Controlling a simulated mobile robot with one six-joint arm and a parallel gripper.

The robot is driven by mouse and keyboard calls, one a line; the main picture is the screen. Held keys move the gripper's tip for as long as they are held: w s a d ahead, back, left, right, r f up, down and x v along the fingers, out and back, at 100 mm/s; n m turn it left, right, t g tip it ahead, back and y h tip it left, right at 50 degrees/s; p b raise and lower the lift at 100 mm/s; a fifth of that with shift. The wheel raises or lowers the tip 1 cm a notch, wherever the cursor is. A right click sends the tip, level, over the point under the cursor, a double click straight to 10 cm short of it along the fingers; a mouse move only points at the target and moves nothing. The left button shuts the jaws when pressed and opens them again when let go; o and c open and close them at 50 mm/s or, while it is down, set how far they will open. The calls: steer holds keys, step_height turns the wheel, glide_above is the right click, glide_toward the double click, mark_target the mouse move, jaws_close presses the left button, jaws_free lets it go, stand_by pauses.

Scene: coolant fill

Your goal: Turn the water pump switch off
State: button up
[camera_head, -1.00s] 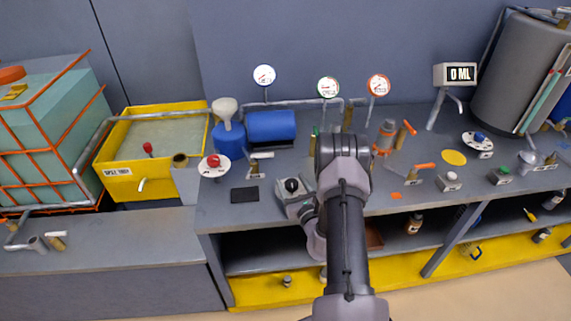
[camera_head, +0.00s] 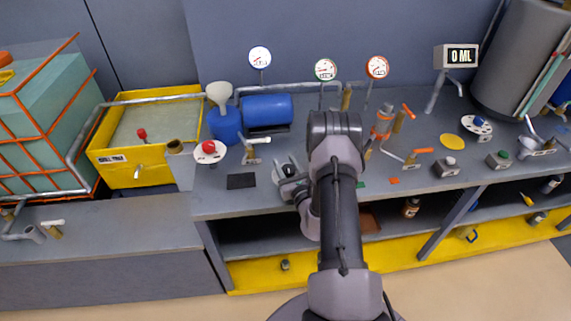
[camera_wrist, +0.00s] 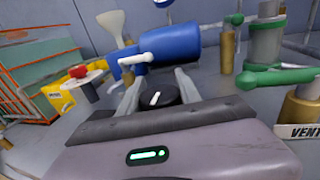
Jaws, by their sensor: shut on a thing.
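The water pump switch has a black round knob with a white pointer line, seen in the wrist view (camera_wrist: 157,97). The pointer line slants slightly up to the right. My gripper (camera_wrist: 158,93) is shut on the knob, with one pale finger on each side of it. In the head view the switch knob (camera_head: 289,169) shows small and dark at the front of the bench, left of my arm. My gripper (camera_head: 290,178) is there too, partly hidden by my own wrist. Any label on the switch is hidden.
A blue pump cylinder (camera_head: 267,110) lies behind the switch. A red button on a white disc (camera_head: 209,150) and a black pad (camera_head: 241,181) are to its left. Green-handled valve (camera_wrist: 275,78) stands close on the right. Gauges (camera_head: 325,70) rise at the back.

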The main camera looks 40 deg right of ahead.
steer(key=shift+n+y, duration=0.3)
steer(key=shift+y, duration=0.2)
steer(key=n+y+b, duration=0.1)
steer(key=y, duration=0.1)
steer(key=n+y+b, duration=0.1)
steer(key=n+y, duration=0.1)
steer(key=a+n+y+b, duration=0.1)
steer(key=y, duration=0.2)
steer(key=shift+f+n+t, duration=0.1)
steer(key=shift+n+t, duration=0.2)
steer(key=shift+a+n+g+y+b, duration=0.3)
steer(key=shift+n+y+b, duration=0.55)
steer(key=shift+y, duration=0.4)
steer(key=shift+a+n+g+y+b, duration=0.15)
steer(key=shift+n+g+y+b, duration=0.25)
steer(key=shift+n+y+b, duration=0.65)
steer(key=shift+r+y, duration=0.2)
steer(key=shift+y, duration=0.2)
steer(key=o, duration=1.4)
steer(key=shift+c, duration=0.2)
